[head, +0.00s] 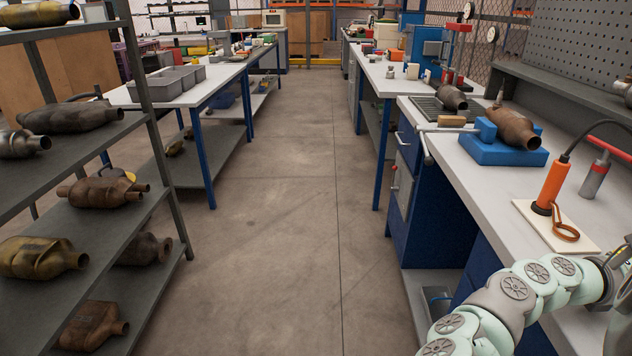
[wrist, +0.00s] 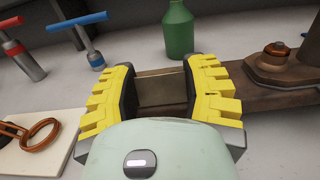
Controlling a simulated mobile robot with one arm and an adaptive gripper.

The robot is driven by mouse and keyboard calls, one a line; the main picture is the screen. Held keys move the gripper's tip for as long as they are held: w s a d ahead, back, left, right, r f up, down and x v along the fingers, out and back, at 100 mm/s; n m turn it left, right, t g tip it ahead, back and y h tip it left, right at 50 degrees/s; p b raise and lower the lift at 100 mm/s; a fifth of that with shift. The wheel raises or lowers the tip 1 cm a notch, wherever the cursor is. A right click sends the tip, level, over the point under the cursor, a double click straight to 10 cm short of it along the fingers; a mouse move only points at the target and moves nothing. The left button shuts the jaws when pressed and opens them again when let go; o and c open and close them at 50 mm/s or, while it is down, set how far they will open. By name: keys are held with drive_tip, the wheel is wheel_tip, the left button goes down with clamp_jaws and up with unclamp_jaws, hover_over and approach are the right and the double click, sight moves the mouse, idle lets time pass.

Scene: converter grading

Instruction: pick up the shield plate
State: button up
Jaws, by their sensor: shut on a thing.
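In the wrist view my gripper (wrist: 162,74) has its two yellow-padded fingers on either side of a flat, brown-grey shield plate (wrist: 161,92) and is shut on it. The fingers hide the plate's ends. A rusty brown strip shows to the right of the right finger, beside a rusty part with a bolt-like top (wrist: 277,52); I cannot tell whether the plate touches or joins it. In the head view my gripper and the plate are out of the picture.
A green bottle (wrist: 179,32) stands just beyond the fingers. A blue-handled tool (wrist: 89,50) and a red-handled one (wrist: 22,58) stand to the left. In the head view a converter (head: 513,127) rests on a blue stand (head: 488,153); the aisle floor (head: 285,215) is clear.

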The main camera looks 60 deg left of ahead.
drive_tip(key=shift+c, duration=1.4)
drive_tip(key=shift+r, duration=0.1)
drive_tip(key=shift+r, duration=0.45)
wheel_tip(320, 180, up, 2)
drive_tip(key=shift+s+r, duration=0.1)
drive_tip(key=shift+r, duration=0.15)
drive_tip(key=s, duration=0.5)
drive_tip(key=s+r, duration=0.1)
drive_tip(key=s, duration=0.9)
drive_tip(key=shift+s+a+r, duration=0.2)
drive_tip(key=shift+s+a, duration=0.15)
drive_tip(key=shift+s, duration=0.05)
